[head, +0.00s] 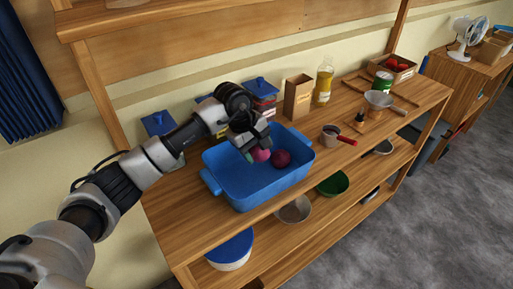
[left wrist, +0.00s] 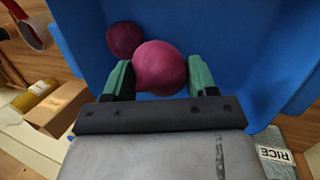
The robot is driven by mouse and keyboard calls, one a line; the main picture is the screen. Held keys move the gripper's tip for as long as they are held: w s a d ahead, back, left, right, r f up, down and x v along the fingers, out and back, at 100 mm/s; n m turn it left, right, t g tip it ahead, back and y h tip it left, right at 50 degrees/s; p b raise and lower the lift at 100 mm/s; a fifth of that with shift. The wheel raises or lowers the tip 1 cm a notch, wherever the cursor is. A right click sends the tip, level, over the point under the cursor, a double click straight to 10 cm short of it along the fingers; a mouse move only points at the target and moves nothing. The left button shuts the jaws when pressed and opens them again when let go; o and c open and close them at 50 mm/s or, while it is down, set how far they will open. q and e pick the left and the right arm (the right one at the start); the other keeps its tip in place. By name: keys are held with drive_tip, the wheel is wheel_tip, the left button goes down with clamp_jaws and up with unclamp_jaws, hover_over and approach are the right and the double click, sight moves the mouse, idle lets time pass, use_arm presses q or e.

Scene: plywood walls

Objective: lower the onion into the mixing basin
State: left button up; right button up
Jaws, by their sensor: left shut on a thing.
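The blue mixing basin (head: 240,189) stands on the wooden top board of the shelf unit. My left gripper (head: 257,152) reaches into it from above and is shut on a purplish-red onion (head: 262,155). In the left wrist view the onion (left wrist: 160,68) sits between the green fingertips (left wrist: 160,80), over the blue basin interior (left wrist: 225,40). A second, darker round onion (head: 281,158) lies in the basin just beside it and also shows in the left wrist view (left wrist: 124,38). Whether the held onion touches the basin floor is unclear. My right gripper is out of view.
Lidded jars (head: 262,92) stand behind the basin, with a brown carton (head: 298,97) and an oil bottle (head: 324,81) to their right. A small saucepan (head: 331,134) with a red handle is right of the basin. Bowls (head: 333,184) sit on the lower shelf.

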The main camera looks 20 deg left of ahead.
use_arm(q)
drive_tip(key=shift+f+b, duration=2.5)
drive_tip(key=shift+f, duration=0.25)
idle(1.0)
idle(0.3)
drive_tip(key=o, duration=1)
drive_tip(key=shift+o, duration=0.2)
drive_tip(key=shift+r, duration=0.1)
